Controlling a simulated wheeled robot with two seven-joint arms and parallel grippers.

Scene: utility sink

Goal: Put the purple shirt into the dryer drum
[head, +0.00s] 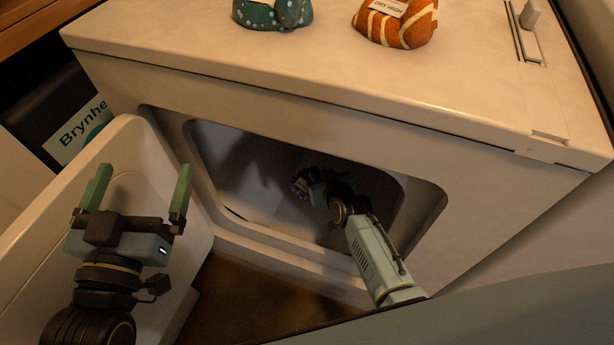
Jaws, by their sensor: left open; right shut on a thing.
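The dryer is a pale box whose front opening (230,185) leads into a dark drum. My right arm reaches through the opening, and my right gripper (308,186) is inside the drum. It is shut on a small bunched purple cloth, the purple shirt (299,186), of which only a little shows past the gripper. Whether the shirt touches the drum wall I cannot tell. My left gripper (138,188) is open and empty, its two green fingers spread apart, outside the dryer in front of the open door (42,222).
On the dryer's top (300,62) lie a green spotted item (272,14) and an orange striped item (396,22) with a "DRY HIGH" label. The opening's rim surrounds my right arm. A dark box with a "Brynhe" label (84,130) stands behind the door.

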